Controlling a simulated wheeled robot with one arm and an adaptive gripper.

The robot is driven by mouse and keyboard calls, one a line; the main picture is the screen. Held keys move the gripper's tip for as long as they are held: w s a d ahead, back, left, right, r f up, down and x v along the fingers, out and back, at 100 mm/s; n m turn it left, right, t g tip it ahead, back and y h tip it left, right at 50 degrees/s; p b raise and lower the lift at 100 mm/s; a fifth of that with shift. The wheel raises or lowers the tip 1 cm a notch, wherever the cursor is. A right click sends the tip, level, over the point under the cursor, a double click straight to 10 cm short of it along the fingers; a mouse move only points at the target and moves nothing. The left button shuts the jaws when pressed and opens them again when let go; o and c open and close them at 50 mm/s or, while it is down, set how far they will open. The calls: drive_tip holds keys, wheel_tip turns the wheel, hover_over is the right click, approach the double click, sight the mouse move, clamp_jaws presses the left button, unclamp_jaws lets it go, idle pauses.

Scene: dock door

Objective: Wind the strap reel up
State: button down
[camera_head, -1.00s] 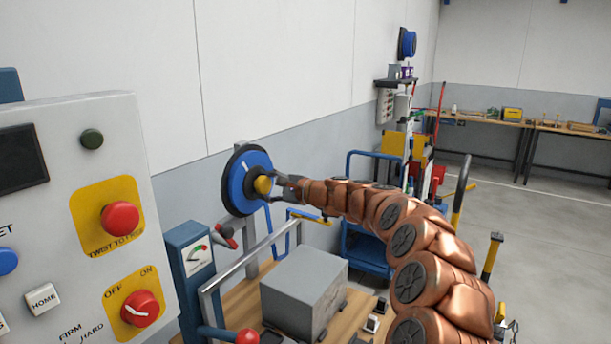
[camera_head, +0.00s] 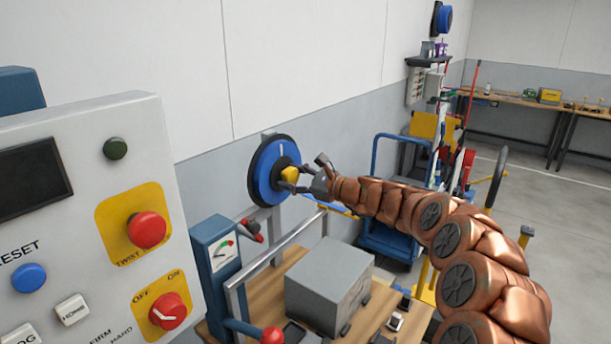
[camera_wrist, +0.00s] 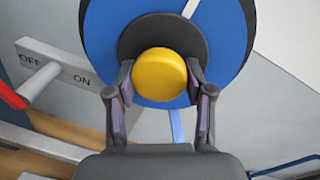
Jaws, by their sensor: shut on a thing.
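The strap reel is a blue disc (camera_head: 263,178) with a black rim, mounted upright by the wall in the head view. A white line marks its face, and a yellow knob (camera_head: 290,174) sticks out from it. The wrist view shows the blue face (camera_wrist: 225,25) with the yellow knob (camera_wrist: 159,75) on a dark round base. My gripper (camera_wrist: 160,95) has one finger on each side of the knob and is shut on it. In the head view my gripper (camera_head: 292,182) reaches the reel from the right. A blue strap (camera_wrist: 176,126) hangs below the reel in the wrist view.
A control panel (camera_head: 75,215) with red knobs fills the left. A grey box (camera_head: 328,280) sits on a wooden bench below the reel. A lever with an OFF/ON plate (camera_wrist: 55,62) is left of the reel. A blue cart (camera_head: 385,240) stands behind my arm.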

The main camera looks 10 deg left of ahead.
drive_tip(key=shift+s+a+f, duration=0.15)
drive_tip(key=shift+f, duration=0.05)
drive_tip(key=c, duration=0.6)
unclamp_jaws()
drive_tip(key=shift+o, duration=0.9)
drive_tip(key=shift+r, duration=0.1)
drive_tip(key=shift+d, duration=0.7)
drive_tip(key=v, duration=1.1)
drive_tip(key=shift+a, duration=0.1)
